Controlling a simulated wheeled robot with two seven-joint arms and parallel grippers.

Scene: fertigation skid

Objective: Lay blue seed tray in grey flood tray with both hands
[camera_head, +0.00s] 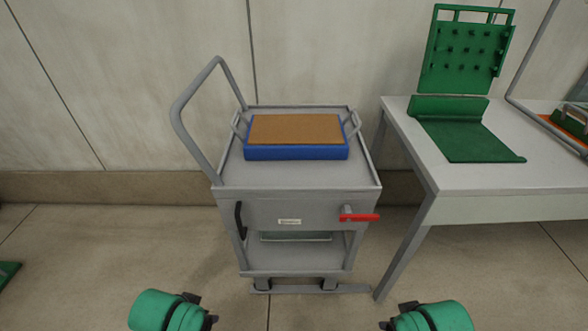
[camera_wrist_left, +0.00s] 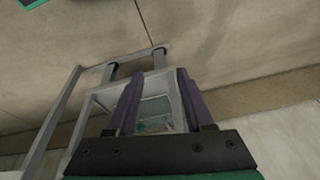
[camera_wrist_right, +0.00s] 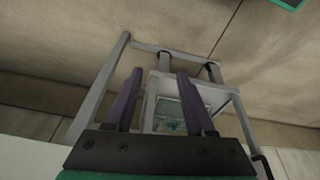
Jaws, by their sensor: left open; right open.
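The blue seed tray (camera_head: 296,153), with a flat brown top and a grey loop handle at each side, rests level on top of a grey cart (camera_head: 232,172). I cannot make out a separate grey flood tray. My left gripper (camera_head: 207,309) is at the bottom edge of the head view, in front of and below the cart top. In the left wrist view its two fingers (camera_wrist_left: 157,75) are apart and empty. My right gripper (camera_head: 392,315) is likewise low, right of the cart's front. In the right wrist view its fingers (camera_wrist_right: 160,75) are apart with nothing between them.
The cart has a tall push handle (camera_head: 178,115) at left and a red lever (camera_head: 360,217) on its front. A pale table (camera_head: 505,178) with a green stand (camera_head: 465,60) stands close at right. A wall is behind. Floor in front is clear.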

